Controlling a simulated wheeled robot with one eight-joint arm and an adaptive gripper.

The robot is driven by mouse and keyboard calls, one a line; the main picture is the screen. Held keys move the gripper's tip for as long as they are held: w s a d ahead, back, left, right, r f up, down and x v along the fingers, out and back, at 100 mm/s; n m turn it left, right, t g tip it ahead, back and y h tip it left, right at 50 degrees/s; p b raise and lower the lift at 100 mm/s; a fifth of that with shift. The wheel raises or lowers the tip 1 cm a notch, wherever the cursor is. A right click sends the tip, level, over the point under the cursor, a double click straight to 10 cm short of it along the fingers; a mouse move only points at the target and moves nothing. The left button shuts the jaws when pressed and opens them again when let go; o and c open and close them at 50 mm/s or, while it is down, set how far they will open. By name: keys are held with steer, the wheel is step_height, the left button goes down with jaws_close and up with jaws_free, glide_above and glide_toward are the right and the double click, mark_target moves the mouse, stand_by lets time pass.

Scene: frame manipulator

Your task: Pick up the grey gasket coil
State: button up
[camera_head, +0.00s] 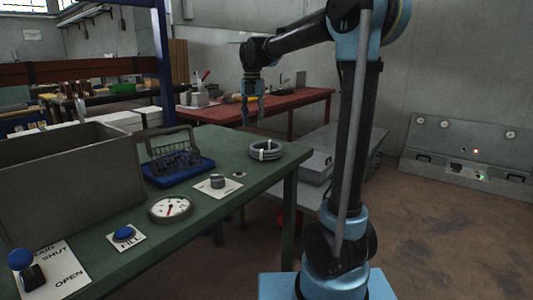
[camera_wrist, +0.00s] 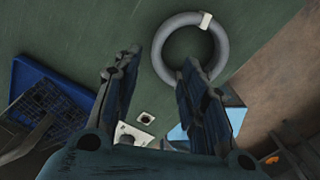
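The grey gasket coil (camera_head: 266,151) is a ring with pale ties, lying flat near the far right corner of the green table (camera_head: 228,211). In the wrist view the coil (camera_wrist: 158,61) is at the upper right, with a white tie (camera_wrist: 206,20) on its rim. My gripper (camera_head: 252,111) hangs above the table, apart from the coil. In the wrist view my gripper (camera_wrist: 160,72) is open and empty, its fingers well apart. The right finger covers part of the coil's lower rim in that view.
A blue tray (camera_head: 180,173) with a wire rack stands left of the coil. A grey bin (camera_head: 70,175) is farther left. A gauge (camera_head: 171,208), a knob on a white plate (camera_head: 217,182) and a blue button (camera_head: 123,233) sit along the front. The table edge is close to the coil.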

mark_target(253, 144)
step_height(253, 144, down, 12)
steer(key=shift+s+r, duration=0.15)
steer(key=shift+r, duration=0.1)
stand_by(0.4)
jaws_close()
